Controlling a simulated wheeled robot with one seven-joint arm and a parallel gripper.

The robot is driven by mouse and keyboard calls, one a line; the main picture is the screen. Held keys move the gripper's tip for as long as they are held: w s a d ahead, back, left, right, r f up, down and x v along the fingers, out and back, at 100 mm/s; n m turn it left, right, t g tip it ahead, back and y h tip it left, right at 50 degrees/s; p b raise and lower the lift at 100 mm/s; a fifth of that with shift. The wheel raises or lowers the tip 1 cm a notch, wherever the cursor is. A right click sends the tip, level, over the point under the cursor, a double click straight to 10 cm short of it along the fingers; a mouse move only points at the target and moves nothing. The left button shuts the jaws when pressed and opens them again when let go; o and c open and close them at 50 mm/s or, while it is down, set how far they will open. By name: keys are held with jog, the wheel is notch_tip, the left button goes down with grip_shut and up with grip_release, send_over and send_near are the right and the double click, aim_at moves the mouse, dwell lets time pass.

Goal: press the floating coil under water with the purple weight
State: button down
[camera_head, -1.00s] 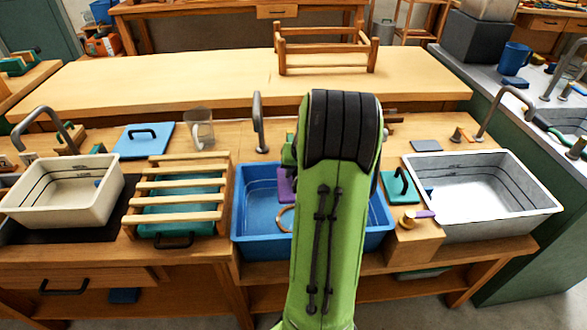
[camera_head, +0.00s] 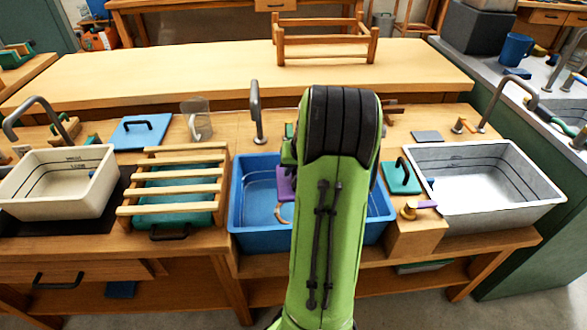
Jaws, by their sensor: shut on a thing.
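The blue basin (camera_head: 240,236) with water stands at the middle of the bench. My green arm hangs over it and hides its centre and right part. My gripper (camera_head: 288,165) is mostly hidden behind the arm. It is shut on the purple weight (camera_head: 286,184), whose left part shows beside the arm, inside the basin. The tan coil (camera_head: 281,213) shows only as a curved piece just below the weight in the picture. Whether the weight touches the coil, and whether the coil is under water, I cannot tell.
A wooden slatted rack (camera_head: 180,211) stands left of the basin and a white tub (camera_head: 60,205) farther left. A wooden block (camera_head: 415,240) with a purple-handled tool, a green lid (camera_head: 402,178) and a grey sink (camera_head: 500,212) are on the right. A tap (camera_head: 257,115) rises behind the basin.

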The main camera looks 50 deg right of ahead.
jog(key=shift+f+b, duration=0.9)
jog(key=shift+f, duration=5.9)
jog(key=shift+c, duration=2.4)
grip_release()
notch_tip(320, 180, up, 17)
jog(key=p, duration=1.2)
jog(key=shift+r, duration=0.1)
